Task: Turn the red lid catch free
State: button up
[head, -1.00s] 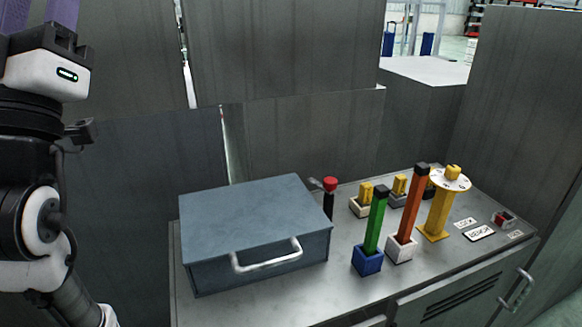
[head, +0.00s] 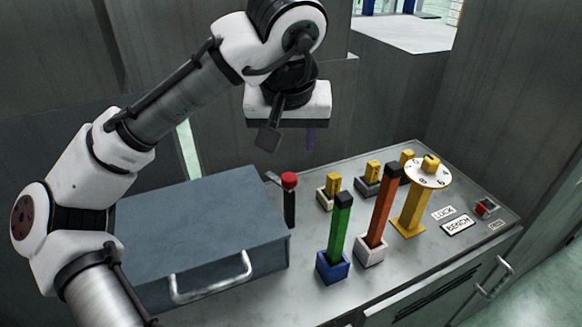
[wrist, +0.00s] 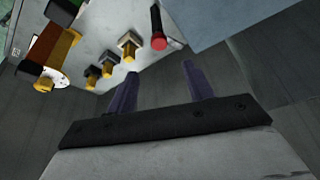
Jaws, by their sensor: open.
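The red lid catch (head: 289,180) is a red knob on a black upright post at the right back corner of a blue-grey lidded box (head: 200,222). A small grey tab juts from the post's top toward the lid. The lid is down. My gripper (head: 311,138) is above and behind the catch, pointing down, with its purple fingers partly hidden by the hand. In the wrist view the fingers (wrist: 160,85) are apart with nothing between them, and the red knob (wrist: 159,42) lies beyond their tips.
Right of the catch stand a green lever (head: 341,225), an orange lever (head: 383,210), several yellow switches (head: 333,183) and a yellow post with a white dial (head: 428,173). Labels and a red button (head: 487,207) lie far right. Grey panels rise behind the bench.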

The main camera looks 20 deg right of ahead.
aim_at(289, 177)
jog(key=p+x, duration=0.1)
jog(key=x, duration=1.1)
jog(key=shift+w+d, duration=0.1)
jog(key=shift+d, duration=0.05)
grip_shut()
